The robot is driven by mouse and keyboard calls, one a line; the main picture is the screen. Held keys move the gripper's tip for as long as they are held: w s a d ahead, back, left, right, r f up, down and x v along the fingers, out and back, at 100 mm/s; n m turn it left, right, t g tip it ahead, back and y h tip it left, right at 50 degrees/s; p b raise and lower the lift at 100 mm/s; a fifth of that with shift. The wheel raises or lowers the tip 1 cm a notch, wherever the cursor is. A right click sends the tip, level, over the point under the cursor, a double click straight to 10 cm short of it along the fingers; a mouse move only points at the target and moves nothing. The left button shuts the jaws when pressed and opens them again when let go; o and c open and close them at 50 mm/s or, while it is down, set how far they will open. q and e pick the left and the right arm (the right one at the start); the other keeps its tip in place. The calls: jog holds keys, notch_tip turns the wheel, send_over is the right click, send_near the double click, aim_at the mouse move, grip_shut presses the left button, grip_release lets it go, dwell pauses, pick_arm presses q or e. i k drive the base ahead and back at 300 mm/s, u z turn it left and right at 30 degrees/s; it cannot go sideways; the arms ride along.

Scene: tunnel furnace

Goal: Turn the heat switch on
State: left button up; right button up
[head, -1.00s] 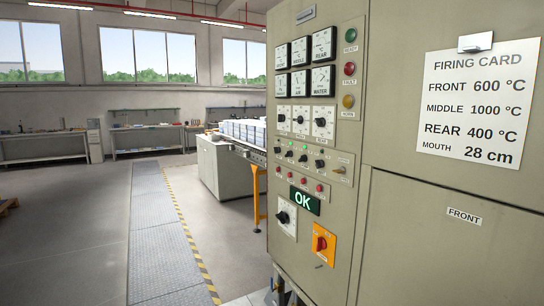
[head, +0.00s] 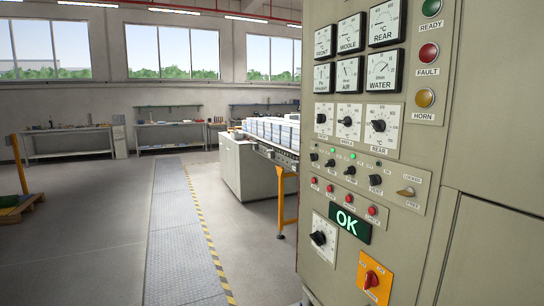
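The control panel (head: 408,150) fills the right side of the head view. A row of small black rotary switches (head: 350,171) crosses its middle, with lit green lamps (head: 352,156) above some and a dark lamp (head: 378,163) above the right one. Their labels are too small to read surely, so I cannot tell which is the heat switch. Lower down, a red rotary switch (head: 371,279) sits on an orange plate, and a black knob (head: 319,238) on a white dial plate. A green display (head: 350,221) reads OK. Neither of my grippers is in view.
Gauges (head: 350,75), three larger dials (head: 347,121), red buttons (head: 349,199) and a LOCKED/FREE lever (head: 405,192) share the panel. A conveyor (head: 275,145) with pale blocks stands behind it, left. The floor (head: 85,250) left of the panel is mostly clear.

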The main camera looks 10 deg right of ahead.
aim_at(314, 158)
jog(key=z, duration=0.05)
jog(key=i, duration=0.8)
jog(key=z, duration=0.8)
jog(key=i, duration=0.55)
jog(key=z, duration=0.4)
